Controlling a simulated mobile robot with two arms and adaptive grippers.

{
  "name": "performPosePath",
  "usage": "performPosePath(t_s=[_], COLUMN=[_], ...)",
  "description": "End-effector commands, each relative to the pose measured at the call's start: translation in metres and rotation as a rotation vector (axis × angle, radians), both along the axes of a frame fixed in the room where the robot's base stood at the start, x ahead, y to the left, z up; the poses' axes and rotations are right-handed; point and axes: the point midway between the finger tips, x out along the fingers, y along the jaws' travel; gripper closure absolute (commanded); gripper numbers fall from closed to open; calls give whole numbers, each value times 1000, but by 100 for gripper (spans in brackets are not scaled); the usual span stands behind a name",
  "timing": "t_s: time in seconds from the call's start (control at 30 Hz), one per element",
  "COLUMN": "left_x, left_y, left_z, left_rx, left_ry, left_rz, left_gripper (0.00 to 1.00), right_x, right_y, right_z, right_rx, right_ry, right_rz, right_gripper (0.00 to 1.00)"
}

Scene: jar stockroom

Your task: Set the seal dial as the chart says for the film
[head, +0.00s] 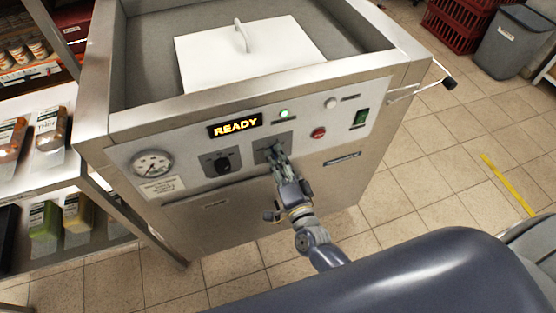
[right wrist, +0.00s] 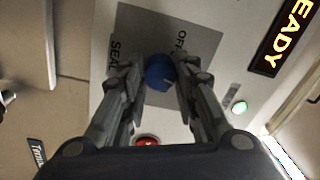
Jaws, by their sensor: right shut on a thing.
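The seal dial is a blue knob (right wrist: 160,72) on a grey plate (right wrist: 150,22) in the right wrist view. The plate carries the words OFF and what looks like SEAL, partly covered by a finger. My right gripper (right wrist: 160,80) is shut on the knob, one finger on each side. In the head view my right gripper (head: 276,155) reaches the front panel of the steel machine (head: 250,215) and hides the knob. The knob's pointer and exact setting cannot be read. No chart can be clearly read. My left gripper is not in view.
The panel has a lit READY display (head: 235,126), a green light (head: 284,113), a red button (head: 318,133), a black knob (head: 222,164), a gauge (head: 152,164) and a green switch (head: 361,118). A shelf with packages (head: 50,130) stands left. Tiled floor (head: 430,185) is open at right.

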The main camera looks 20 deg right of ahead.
Motion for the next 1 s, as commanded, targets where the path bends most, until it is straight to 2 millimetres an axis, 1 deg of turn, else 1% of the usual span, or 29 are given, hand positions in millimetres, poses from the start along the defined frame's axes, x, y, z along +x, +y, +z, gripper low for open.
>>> performPosePath(t_s=[0.6,0.8,1.0], left_x=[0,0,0], left_y=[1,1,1], left_z=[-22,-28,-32], left_rx=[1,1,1], left_ry=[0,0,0], left_rz=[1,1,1], left_gripper=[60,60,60], right_x=[0,0,0], right_y=[0,0,0], right_z=[-1,-1,-1], right_rx=[580,742,862], right_ry=[17,23,29], right_rz=[-1,-1,-1], right_gripper=[96,96,96])
